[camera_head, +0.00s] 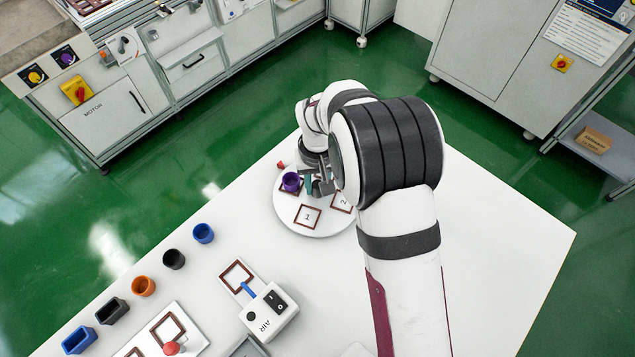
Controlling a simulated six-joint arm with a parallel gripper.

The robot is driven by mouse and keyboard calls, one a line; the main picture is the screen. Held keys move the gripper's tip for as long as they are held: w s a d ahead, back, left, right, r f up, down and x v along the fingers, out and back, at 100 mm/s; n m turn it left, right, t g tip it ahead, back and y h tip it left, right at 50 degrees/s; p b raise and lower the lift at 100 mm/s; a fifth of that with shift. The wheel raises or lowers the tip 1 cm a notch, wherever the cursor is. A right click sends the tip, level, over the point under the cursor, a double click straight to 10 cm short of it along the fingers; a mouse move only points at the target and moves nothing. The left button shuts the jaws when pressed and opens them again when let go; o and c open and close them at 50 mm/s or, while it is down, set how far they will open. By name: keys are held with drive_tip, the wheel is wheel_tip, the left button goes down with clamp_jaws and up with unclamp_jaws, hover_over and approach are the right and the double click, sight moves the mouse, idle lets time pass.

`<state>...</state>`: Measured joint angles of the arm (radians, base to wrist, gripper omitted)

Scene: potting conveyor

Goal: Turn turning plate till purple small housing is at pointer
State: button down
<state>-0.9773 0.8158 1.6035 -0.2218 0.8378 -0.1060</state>
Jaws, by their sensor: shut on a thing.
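The turning plate (322,230) is a round white disc on the white table, partly hidden behind my arm. The purple small housing (291,181) stands upright in a brown-framed square on the plate's left side. A small red piece (281,164) shows at the plate's far left edge, close to the housing; it may be the pointer, I cannot tell. My gripper (315,186) is low over the plate, just right of the housing. It is shut on a teal upright piece (308,182), mostly hidden by the fingers. Brown frames marked 1 (308,216) and 2 (341,202) are empty where visible.
A white AIR box (269,313) stands at front. The table's right side is clear.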

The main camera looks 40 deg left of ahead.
drive_tip(key=m, duration=0.4)
drive_tip(key=shift+m, duration=0.4)
drive_tip(key=c, duration=0.9)
unclamp_jaws()
wheel_tip(320, 180, up, 16)
drive_tip(key=shift+f, duration=0.1)
